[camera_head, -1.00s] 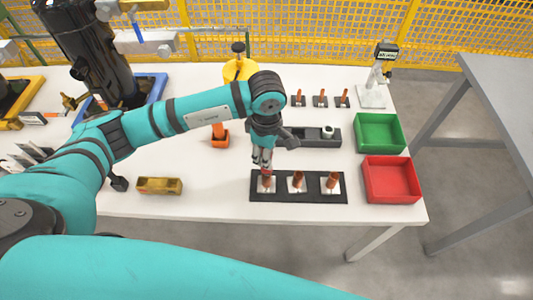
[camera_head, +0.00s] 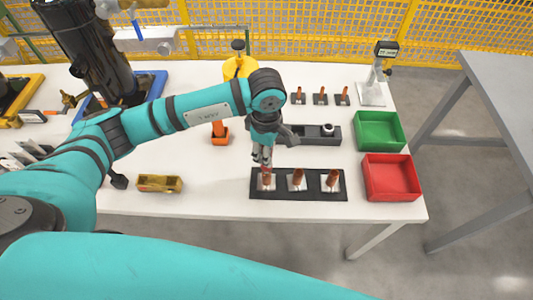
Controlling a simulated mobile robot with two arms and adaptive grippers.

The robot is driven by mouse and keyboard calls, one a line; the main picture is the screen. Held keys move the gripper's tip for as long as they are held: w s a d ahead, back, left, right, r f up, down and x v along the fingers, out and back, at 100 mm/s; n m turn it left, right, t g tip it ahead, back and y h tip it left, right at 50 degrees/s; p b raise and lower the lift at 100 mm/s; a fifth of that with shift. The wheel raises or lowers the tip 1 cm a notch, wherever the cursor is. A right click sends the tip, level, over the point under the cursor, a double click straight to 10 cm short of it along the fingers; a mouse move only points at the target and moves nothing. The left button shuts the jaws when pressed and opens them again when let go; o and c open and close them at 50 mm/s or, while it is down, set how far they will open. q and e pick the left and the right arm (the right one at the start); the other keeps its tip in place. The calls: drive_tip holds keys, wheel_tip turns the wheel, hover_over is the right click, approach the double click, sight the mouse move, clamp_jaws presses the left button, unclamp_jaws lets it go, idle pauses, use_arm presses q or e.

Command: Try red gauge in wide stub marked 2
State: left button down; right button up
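A black plate (camera_head: 314,196) near the table's front edge carries three upright copper stubs on pale bases: left (camera_head: 267,181), middle (camera_head: 297,176) and right (camera_head: 333,178). Their marks are too small to read. My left gripper (camera_head: 263,163) points down just above the left stub. A small red piece, seemingly the red gauge (camera_head: 267,170), shows at its fingertips, right at the stub's top. The fingers look closed on it. I cannot tell whether gauge and stub touch or overlap. My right gripper is not in view.
A green bin (camera_head: 380,147) and a red bin (camera_head: 418,187) stand at the right. Three thinner stubs (camera_head: 320,98) stand behind. A dark holder (camera_head: 325,140) lies behind the plate, an orange stand (camera_head: 220,138) left of it, and a brass block (camera_head: 160,183) at front left.

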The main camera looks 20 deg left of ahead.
use_arm(q)
drive_tip(key=shift+r+p, duration=0.5)
drive_tip(key=shift+r, duration=1)
drive_tip(key=shift+f, duration=0.1)
drive_tip(key=shift+f+b, duration=0.95)
drive_tip(key=shift+b, duration=0.2)
drive_tip(key=shift+b, duration=0.7)
idle(0.5)
drive_tip(key=shift+b, duration=0.3)
